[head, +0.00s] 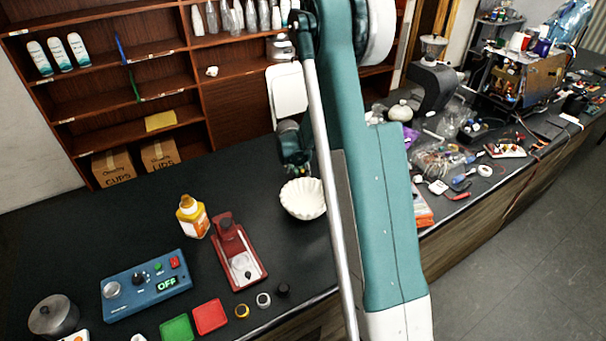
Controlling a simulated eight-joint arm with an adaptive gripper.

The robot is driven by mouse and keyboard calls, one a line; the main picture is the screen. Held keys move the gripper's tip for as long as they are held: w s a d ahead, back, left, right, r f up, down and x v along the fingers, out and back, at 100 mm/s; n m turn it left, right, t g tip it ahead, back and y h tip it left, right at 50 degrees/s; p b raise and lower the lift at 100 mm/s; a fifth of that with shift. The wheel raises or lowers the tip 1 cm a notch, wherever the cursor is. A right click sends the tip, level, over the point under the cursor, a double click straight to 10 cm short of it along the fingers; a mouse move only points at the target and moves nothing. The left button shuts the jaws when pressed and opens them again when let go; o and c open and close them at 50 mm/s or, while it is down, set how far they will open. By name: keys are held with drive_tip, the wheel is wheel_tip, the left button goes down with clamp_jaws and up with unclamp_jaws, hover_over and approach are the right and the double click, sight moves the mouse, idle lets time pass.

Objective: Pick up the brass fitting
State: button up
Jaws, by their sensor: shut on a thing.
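A small brass-coloured ring (242,311), which looks like the brass fitting, lies on the dark counter near its front edge. A grey ring (263,300) and a small black piece (283,289) lie to its right. My gripper (297,168) is up and to the right of them, partly hidden by my arm. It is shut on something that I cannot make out. A white fluted filter cup (303,199) shows right below the fingertips. I cannot tell whether the fingers touch it.
Red (210,317) and green (176,329) pads lie in front. Clutter fills the right counter (455,160). The back-left counter is clear.

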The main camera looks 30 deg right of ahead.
sight(303, 170)
drive_tip(key=shift+r+b, duration=0.35)
drive_tip(key=shift+r, duration=4.55)
drive_tip(key=shift+s, duration=0.1)
